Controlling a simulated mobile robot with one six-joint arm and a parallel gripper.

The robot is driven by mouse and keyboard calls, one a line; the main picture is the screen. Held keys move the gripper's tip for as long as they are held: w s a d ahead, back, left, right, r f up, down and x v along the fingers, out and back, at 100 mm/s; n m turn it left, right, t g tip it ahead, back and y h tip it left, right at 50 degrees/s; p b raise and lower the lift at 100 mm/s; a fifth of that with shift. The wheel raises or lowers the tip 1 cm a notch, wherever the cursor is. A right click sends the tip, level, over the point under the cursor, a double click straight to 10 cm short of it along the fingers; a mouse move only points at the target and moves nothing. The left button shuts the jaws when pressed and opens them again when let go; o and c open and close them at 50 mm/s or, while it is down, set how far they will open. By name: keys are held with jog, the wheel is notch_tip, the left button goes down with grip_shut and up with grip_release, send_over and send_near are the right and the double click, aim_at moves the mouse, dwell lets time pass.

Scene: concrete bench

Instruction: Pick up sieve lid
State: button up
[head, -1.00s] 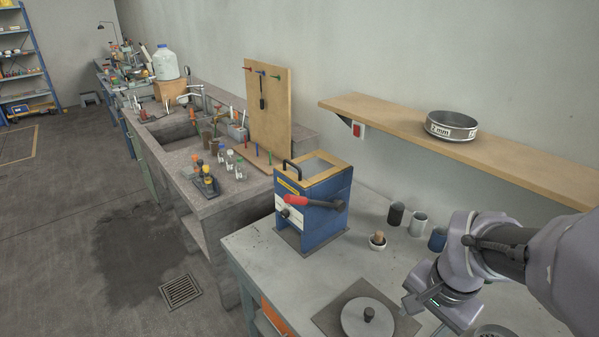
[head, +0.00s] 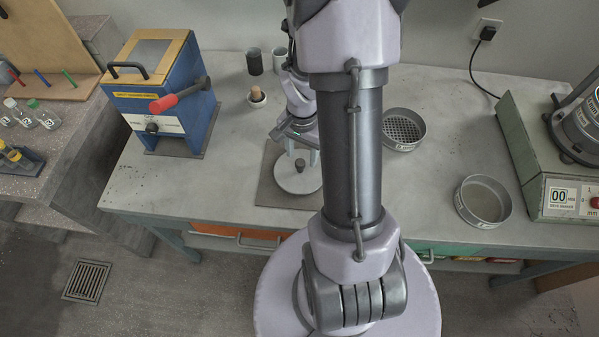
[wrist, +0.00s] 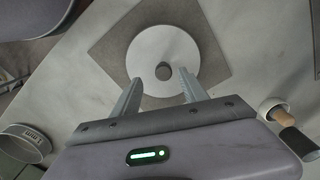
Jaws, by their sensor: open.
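The sieve lid (head: 291,181) is a pale grey disc with a dark knob (head: 299,165) at its centre. It lies flat on a dark square mat (head: 266,194) on the bench, and my arm hides part of the mat. In the wrist view the lid (wrist: 147,49) is at the top middle with its knob (wrist: 163,71) upright. My gripper (wrist: 160,86) is open and empty. Its two fingers point at the lid, one to each side of the knob in the picture. I cannot tell the exact height above it.
A blue splitter box (head: 178,110) with a red handle stands to the left. Two sieves, a mesh one (head: 403,130) and a pan-like one (head: 483,203), sit to the right, before a green shaker (head: 545,165).

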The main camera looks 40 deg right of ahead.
aim_at(300, 162)
jog(key=f+b, duration=0.1)
jog(key=f, duration=0.2)
jog(key=f+b, duration=0.1)
jog(key=f, duration=0.1)
jog(key=shift+w+f+b, duration=0.2)
jog(key=shift+w+b, duration=0.1)
jog(key=shift+r, duration=0.15)
grip_shut()
